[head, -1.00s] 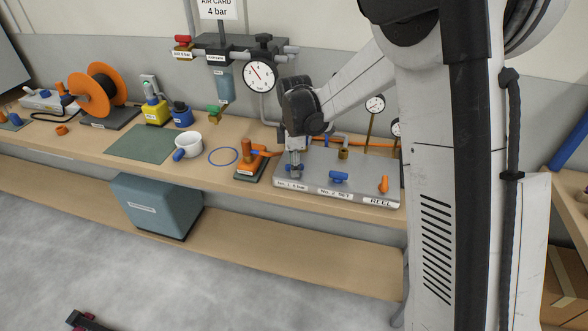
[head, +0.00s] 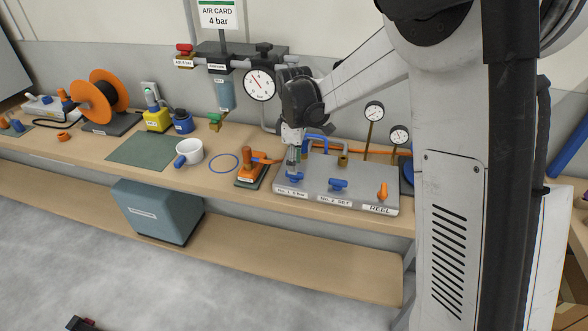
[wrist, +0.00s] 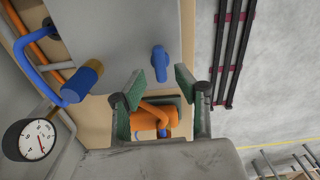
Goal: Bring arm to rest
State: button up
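My gripper (head: 293,163) is at the lower end of my arm, above the left end of the grey valve panel (head: 320,188) on the bench. In the wrist view its two green-padded fingers (wrist: 158,88) stand apart with nothing held between them. A blue valve handle (head: 296,178) on the panel lies just under the fingertips in the head view. A blue handle (wrist: 160,63) also shows past the fingertips in the wrist view, apart from them. The exact gap to the handle is hard to judge.
Gauges (head: 374,111), blue and orange hoses and a brass fitting (wrist: 85,78) stand behind. A second blue handle (head: 338,184) and an orange handle (head: 383,191) are on the panel.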

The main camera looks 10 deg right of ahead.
jog(key=shift+r+p, duration=0.4)
jog(key=shift+r, duration=0.9)
jog(key=shift+s+d+r, duration=0.1)
jog(key=shift+s+r, duration=0.1)
jog(key=shift+r, duration=0.05)
jog(key=s+d+r+m+t, duration=0.25)
jog(key=s+r+m, duration=0.35)
jog(key=s, duration=0.4)
jog(key=s+d+r+m+t, duration=0.2)
jog(key=s+d+r+m, duration=0.1)
jog(key=s+r, duration=0.55)
jog(key=s+d+f+m+t, duration=0.1)
jog(key=s+f+m+t, duration=0.1)
jog(key=s, duration=0.8)
jog(key=shift+s+d+f+m+t, duration=0.15)
jog(key=shift+d+f+m+t, duration=0.3)
jog(key=shift+m, duration=0.75)
